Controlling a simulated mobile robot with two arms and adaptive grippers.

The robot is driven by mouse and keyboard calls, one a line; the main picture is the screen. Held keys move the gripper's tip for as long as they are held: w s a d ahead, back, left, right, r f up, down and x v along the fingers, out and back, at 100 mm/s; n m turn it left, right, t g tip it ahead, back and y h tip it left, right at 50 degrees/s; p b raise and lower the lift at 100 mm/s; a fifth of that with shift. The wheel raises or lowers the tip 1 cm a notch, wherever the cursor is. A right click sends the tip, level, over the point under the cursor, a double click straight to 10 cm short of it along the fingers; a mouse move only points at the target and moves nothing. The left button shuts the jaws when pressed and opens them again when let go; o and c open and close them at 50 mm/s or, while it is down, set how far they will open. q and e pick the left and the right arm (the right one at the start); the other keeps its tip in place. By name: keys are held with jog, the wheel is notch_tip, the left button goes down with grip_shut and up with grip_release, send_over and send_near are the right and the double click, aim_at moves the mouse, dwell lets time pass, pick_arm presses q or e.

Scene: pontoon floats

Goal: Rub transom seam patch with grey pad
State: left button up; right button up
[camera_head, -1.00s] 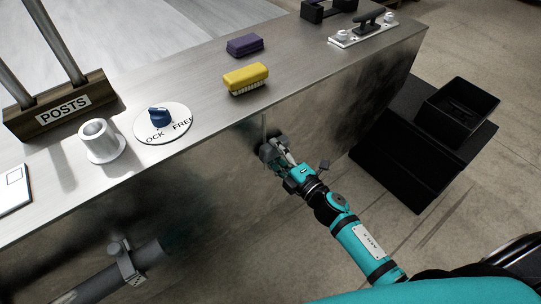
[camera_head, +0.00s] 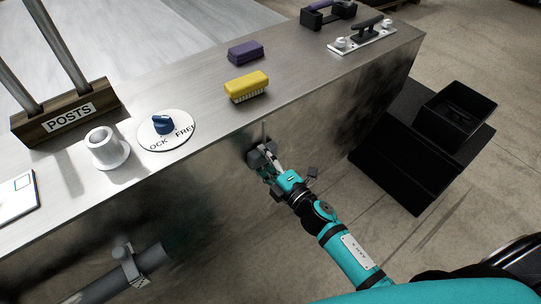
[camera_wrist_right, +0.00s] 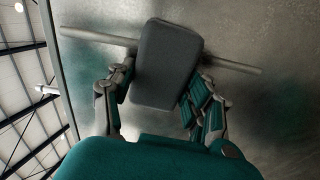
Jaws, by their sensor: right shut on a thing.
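My right gripper (camera_head: 266,163) is shut on a grey pad (camera_wrist_right: 166,65) and holds it at the upright metal transom face (camera_head: 215,185), below the top's front edge. In the right wrist view the pad lies across a thin straight seam (camera_wrist_right: 95,34), which shows on both sides of it. Dull greenish smudges mark the metal around it. The patch's outline is not clear, and the part behind the pad is hidden. I cannot tell whether the pad presses firmly. My left gripper is not in view.
On the metal top are a yellow brush (camera_head: 246,86), a purple block (camera_head: 245,51), a blue knob on a round plate (camera_head: 165,130), a white cup-shaped fitting (camera_head: 107,148) and a cleat (camera_head: 366,32). A black bin (camera_head: 458,112) stands right. A pipe (camera_head: 115,275) is lower left.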

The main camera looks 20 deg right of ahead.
aim_at(275, 148)
jog(key=shift+w+d+r+p, duration=0.25)
jog(key=shift+d+r+p, duration=0.15)
jog(key=shift+d, duration=0.2)
jog(key=shift+w+d+r+p, duration=0.2)
jog(key=shift+d+r+p, duration=0.2)
jog(key=shift+d, duration=0.2)
jog(key=shift+w+d+r+p, duration=0.3)
jog(key=shift+d+r, duration=0.15)
jog(key=shift+d, duration=0.15)
jog(key=shift+v, duration=3)
jog(key=shift+s+f, duration=0.1)
